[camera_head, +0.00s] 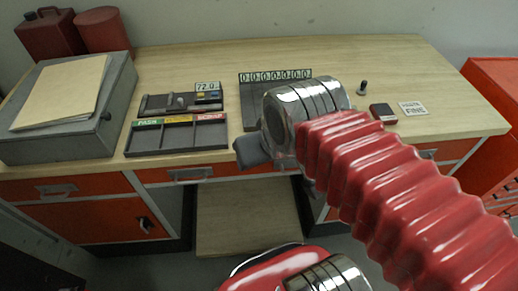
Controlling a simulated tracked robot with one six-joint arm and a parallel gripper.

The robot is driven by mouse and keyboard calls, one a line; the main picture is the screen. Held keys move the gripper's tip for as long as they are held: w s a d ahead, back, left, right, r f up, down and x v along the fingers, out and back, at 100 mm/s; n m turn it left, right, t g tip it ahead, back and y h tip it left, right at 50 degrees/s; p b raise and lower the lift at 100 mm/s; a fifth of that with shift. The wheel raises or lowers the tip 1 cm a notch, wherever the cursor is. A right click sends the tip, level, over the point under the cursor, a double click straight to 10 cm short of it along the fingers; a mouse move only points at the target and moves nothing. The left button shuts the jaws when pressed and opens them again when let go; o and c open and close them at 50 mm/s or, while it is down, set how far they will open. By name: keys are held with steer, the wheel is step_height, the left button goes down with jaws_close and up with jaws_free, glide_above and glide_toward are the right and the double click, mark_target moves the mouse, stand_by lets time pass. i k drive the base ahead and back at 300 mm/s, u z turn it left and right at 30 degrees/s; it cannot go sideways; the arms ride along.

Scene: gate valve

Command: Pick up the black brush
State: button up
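I cannot make out a black brush for certain. A small dark upright piece (362,87) stands on the right part of the wooden bench top (430,65); it is too small to identify. My gripper (252,152) shows only as a dark grey part at the end of my red ribbed arm, over the bench's front edge. Its fingers are mostly hidden by my metal wrist, so I cannot see whether they are open or shut. My arm hides part of the bench front and some of the top.
A dark red block (383,112) and a card reading "FINE" (413,108) lie at right. A three-part tray (177,136), a fixture marked 72.0 (180,102) and a numbered rack (275,78) stand left of them.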

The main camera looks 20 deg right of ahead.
mark_target(362, 92)
steer(key=z, duration=1.4)
